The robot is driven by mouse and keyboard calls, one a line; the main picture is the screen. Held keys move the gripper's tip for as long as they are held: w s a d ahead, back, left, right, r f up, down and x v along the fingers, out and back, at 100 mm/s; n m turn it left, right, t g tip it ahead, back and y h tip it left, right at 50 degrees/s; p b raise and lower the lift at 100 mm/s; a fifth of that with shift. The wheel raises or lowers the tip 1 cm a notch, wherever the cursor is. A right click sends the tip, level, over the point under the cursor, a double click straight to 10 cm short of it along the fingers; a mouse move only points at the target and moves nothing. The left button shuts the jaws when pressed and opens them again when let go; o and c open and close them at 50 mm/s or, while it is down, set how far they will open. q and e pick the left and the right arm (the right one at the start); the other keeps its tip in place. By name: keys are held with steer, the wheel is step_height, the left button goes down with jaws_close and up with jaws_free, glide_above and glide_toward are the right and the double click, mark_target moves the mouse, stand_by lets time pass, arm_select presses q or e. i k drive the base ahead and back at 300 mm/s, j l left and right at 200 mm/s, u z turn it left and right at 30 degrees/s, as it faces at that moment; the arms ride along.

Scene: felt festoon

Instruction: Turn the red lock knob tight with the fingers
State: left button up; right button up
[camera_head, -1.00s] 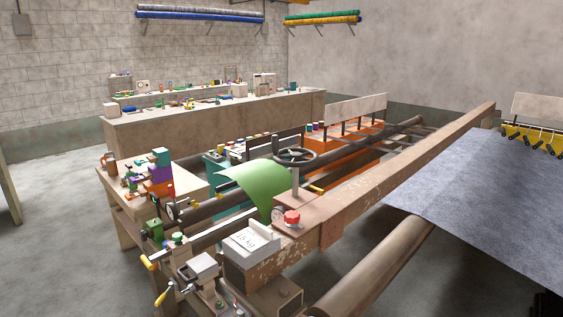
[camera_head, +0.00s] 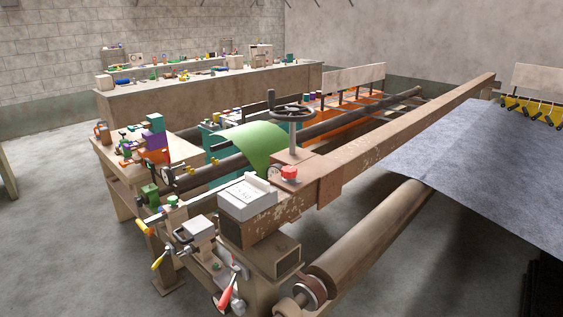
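The red lock knob (camera_head: 289,173) sits on top of the wooden beam, in front of the post of a dark handwheel (camera_head: 293,112). A small round clear or grey dial (camera_head: 274,171) stands just left of the knob. A white box-shaped piece with dark markings (camera_head: 247,198) sits on the beam's near end, left of and nearer than the knob. Neither of my grippers shows in the head view. The knob's top and near side are unobstructed.
The long wooden beam (camera_head: 385,137) runs back to the right. A grey felt sheet (camera_head: 470,150) spreads at right above a wooden roller (camera_head: 370,240). Green felt (camera_head: 260,143) drapes left of the handwheel. A red-handled tool (camera_head: 226,298) and clamps crowd the front. Concrete floor is open at left.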

mark_target(289, 171)
steer(key=l+u, duration=0.1)
steer(key=u, duration=0.25)
steer(key=i+l+u, duration=0.1)
steer(key=u, duration=0.3)
steer(key=i+l+u, duration=0.1)
steer(key=l+u, duration=0.25)
steer(key=l, duration=0.35)
steer(key=l+u, duration=0.3)
steer(key=l, duration=1.95)
steer(key=u, duration=0.05)
